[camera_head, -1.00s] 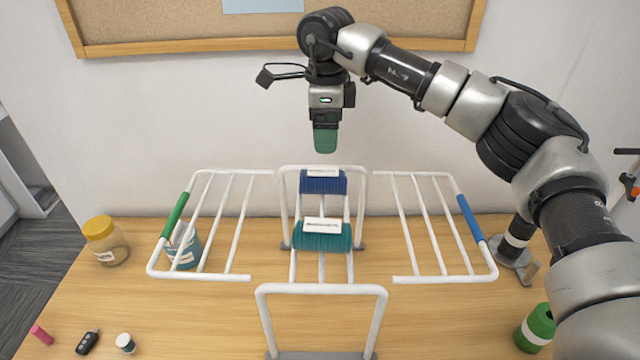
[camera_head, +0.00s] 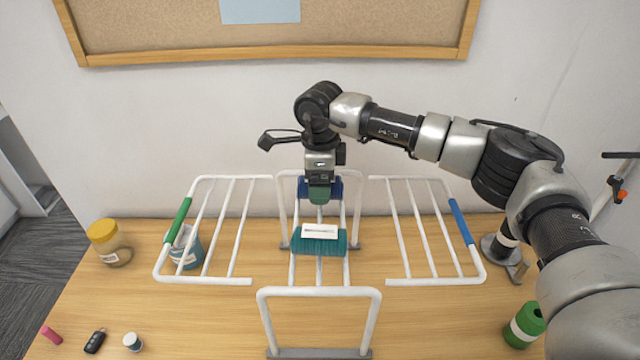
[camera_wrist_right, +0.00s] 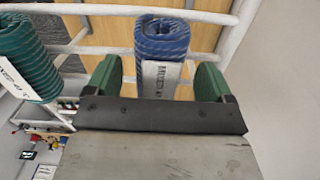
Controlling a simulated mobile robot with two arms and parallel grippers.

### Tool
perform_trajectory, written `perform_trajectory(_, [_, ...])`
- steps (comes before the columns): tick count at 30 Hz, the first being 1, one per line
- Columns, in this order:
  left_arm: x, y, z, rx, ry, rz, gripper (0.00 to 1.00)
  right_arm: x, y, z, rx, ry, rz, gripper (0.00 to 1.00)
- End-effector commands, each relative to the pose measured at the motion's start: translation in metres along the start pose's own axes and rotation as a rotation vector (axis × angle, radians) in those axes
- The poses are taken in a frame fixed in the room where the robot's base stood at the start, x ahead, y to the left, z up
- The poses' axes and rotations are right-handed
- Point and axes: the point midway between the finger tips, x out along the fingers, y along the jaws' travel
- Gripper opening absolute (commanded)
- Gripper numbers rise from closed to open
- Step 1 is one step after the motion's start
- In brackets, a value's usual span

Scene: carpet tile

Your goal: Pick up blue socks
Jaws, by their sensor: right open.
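The blue socks (camera_head: 334,188) are a rolled bundle with a white label on the back part of a white drying rack (camera_head: 318,292). In the head view my right gripper (camera_head: 319,198) is above and in front of them and hides part of them. In the right wrist view the blue socks (camera_wrist_right: 163,40) lie between and beyond the two green fingertips of my right gripper (camera_wrist_right: 155,80), which is open and empty. Teal socks (camera_head: 318,246) with a white label hang on the rack nearer the front. My left gripper is not in view.
The rack's side wings spread left (camera_head: 205,277) and right (camera_head: 432,281). A yellow-lidded jar (camera_head: 110,245), a blue cup (camera_head: 186,250) and a green bottle (camera_head: 525,326) stand on the wooden table. A car key and small items lie front left. The wall is close behind.

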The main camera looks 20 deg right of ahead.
Motion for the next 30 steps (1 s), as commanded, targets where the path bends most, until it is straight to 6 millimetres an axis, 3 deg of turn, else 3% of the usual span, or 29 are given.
perform_trajectory(1, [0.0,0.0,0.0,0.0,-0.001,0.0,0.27,0.0,0.0,0.0,0.0,0.0,0.0,0.78])
perform_trajectory(11, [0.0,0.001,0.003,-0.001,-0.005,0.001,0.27,-0.001,0.0,0.0,0.0,0.0,0.0,0.29])
perform_trajectory(22, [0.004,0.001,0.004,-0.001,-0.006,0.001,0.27,-0.007,-0.001,0.001,0.0,-0.001,-0.002,0.29])
perform_trajectory(29, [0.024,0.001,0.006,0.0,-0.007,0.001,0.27,-0.041,-0.001,0.001,-0.002,-0.005,-0.006,0.29])
perform_trajectory(30, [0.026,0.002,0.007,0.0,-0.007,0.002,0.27,-0.044,0.007,-0.005,-0.003,-0.003,-0.002,0.29])
